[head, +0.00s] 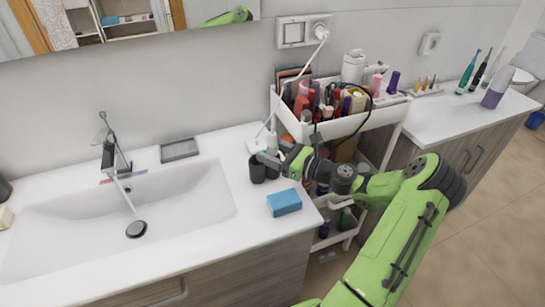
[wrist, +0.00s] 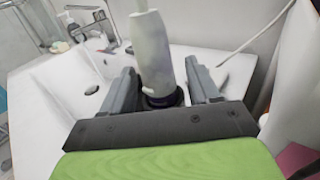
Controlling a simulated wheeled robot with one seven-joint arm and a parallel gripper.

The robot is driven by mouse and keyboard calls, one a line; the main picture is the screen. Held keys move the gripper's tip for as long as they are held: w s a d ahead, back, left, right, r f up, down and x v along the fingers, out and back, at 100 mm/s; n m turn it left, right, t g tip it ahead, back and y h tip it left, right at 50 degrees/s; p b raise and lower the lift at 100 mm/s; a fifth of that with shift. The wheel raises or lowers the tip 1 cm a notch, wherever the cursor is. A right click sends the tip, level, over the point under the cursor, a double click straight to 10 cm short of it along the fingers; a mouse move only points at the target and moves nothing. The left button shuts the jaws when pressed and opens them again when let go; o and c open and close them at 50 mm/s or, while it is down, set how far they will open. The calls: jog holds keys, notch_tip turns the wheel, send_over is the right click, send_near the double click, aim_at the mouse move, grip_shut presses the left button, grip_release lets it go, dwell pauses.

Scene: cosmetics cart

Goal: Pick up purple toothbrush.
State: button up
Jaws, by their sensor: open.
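No clearly purple toothbrush can be made out. In the wrist view, a pale grey-white upright cylinder (wrist: 152,60), narrower at the top, stands between my fingers. A dark ring with a purple tint (wrist: 163,98) shows at its lower end; I cannot tell whether this is its base or a cup rim. My gripper (wrist: 168,90) is open, with one finger on each side of the cylinder and visible gaps. In the head view, my gripper (head: 270,155) is at the sink counter's right end, by a dark cup (head: 257,170). The fingers and arm partly hide that spot.
A blue sponge (head: 284,202) lies in front of the cups. A white cart (head: 378,118) full of cosmetics stands to the right, with a white cable (head: 306,62) hanging nearby. Several upright toothbrushes, including a teal one (head: 468,72), stand on the right counter by a lavender container (head: 496,88).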

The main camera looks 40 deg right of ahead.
jog(key=c, duration=1.1)
